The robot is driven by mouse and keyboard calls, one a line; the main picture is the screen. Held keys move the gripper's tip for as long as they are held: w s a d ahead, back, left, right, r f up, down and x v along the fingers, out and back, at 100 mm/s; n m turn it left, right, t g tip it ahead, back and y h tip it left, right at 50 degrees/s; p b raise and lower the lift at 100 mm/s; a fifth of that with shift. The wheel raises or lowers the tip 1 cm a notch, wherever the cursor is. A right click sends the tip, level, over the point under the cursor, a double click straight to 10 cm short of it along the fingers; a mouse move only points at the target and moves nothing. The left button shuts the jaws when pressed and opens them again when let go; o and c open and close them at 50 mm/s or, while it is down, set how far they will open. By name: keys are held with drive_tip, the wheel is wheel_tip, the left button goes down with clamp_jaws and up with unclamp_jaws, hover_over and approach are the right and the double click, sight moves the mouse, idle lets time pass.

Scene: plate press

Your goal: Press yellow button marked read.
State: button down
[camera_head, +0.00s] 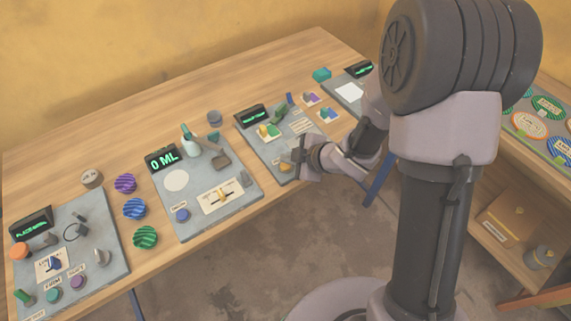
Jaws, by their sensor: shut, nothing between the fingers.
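A small yellow-orange button (285,167) sits near the front edge of a grey panel (252,141) right of the table's middle. Its label cannot be read at this size, so I cannot tell whether it says read. My gripper (297,163) is shut and empty. It is just right of the button, over the front right part of the panel, and hides part of that area. I cannot tell whether the fingertips touch the button.
The panel also carries a dark display (251,116) and upright parts at its back. A panel with a "0 ML" display (164,161) stands left of it. Striped knobs (134,209) lie farther left. A side table (509,230) is at the right.

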sight(288, 167)
idle(0.7)
drive_tip(key=shift+f+b, duration=0.4)
drive_tip(key=shift+f+b, duration=0.35)
drive_tip(key=shift+f, duration=0.05)
idle(0.3)
idle(0.4)
drive_tip(key=shift+r+p, duration=0.7)
drive_tip(key=shift+r, duration=0.1)
drive_tip(key=shift+r, duration=0.15)
wheel_tip(288, 167, up, 5)
drive_tip(key=p, duration=0.4)
drive_tip(key=shift+p, duration=0.4)
